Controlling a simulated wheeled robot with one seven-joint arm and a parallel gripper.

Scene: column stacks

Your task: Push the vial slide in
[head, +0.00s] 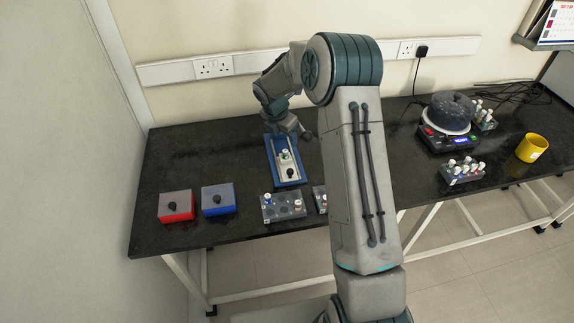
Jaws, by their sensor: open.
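The vial slide (290,172) is a pale tray lying in a long blue frame (271,160), left of the middle of the black table. A small vial (284,154) with a light cap stands on the slide, and a dark round knob (290,173) is near its front end. My gripper (302,136) is open at the far end of the blue frame, above or beside it. Its fingers are small here, and I cannot tell whether they touch the slide.
A red box (176,208) and a blue box (218,201) stand at left. A grey vial rack (283,208) stands in front of the slide; another is partly hidden by my arm. At right are a vial rack (461,174), a scale (433,139) bearing a dark pot, and a yellow mug (531,148).

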